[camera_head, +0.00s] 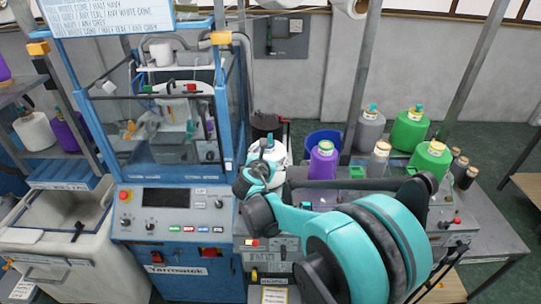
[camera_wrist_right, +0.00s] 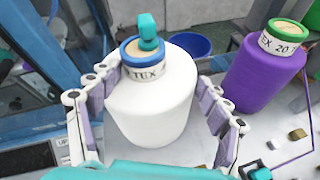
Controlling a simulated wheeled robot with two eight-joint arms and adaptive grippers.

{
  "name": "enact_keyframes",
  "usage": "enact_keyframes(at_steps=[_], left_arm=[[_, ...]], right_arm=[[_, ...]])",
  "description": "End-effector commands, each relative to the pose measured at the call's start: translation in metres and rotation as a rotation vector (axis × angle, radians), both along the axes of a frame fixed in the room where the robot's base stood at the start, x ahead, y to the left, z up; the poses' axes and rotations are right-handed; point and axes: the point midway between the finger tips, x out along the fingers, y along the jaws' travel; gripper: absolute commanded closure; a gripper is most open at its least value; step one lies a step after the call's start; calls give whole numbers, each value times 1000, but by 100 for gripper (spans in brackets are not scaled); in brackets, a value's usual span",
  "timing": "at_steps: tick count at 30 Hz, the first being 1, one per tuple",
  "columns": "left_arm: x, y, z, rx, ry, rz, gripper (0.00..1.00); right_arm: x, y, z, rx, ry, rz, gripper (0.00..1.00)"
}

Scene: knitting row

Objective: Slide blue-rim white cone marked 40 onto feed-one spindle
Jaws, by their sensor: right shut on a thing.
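The white cone (camera_wrist_right: 150,108) with a blue rim stands upright in the right wrist view. Its label shows "TEX"; the number cannot be read. A teal tip (camera_wrist_right: 148,28) sticks up out of the cone's top opening; the rest of any spindle below is hidden inside the cone. My right gripper (camera_wrist_right: 158,82) is shut on the cone, one finger along each side. In the head view the white cone (camera_head: 276,151) is partly hidden behind my right gripper (camera_head: 262,168). I cannot see whether the cone's base is seated. My left gripper is not in view.
A purple cone (camera_wrist_right: 257,75) with a green rim stands close right of the white one. Green cones (camera_head: 411,130) and a grey cone (camera_head: 369,130) stand further right. A blue bin (camera_head: 322,138) is behind. The blue-framed machine (camera_head: 175,200) is close on the left.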

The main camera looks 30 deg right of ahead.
Motion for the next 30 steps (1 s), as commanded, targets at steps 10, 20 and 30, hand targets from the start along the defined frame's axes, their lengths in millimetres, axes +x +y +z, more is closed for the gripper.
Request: enact_keyframes(at_steps=[10,20,30], left_arm=[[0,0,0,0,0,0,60],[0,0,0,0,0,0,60],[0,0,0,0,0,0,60]], right_arm=[[0,0,1,0,0,1,0],[-4,5,2,1,0,1,0],[-49,50,26,-1,1,5,0]])
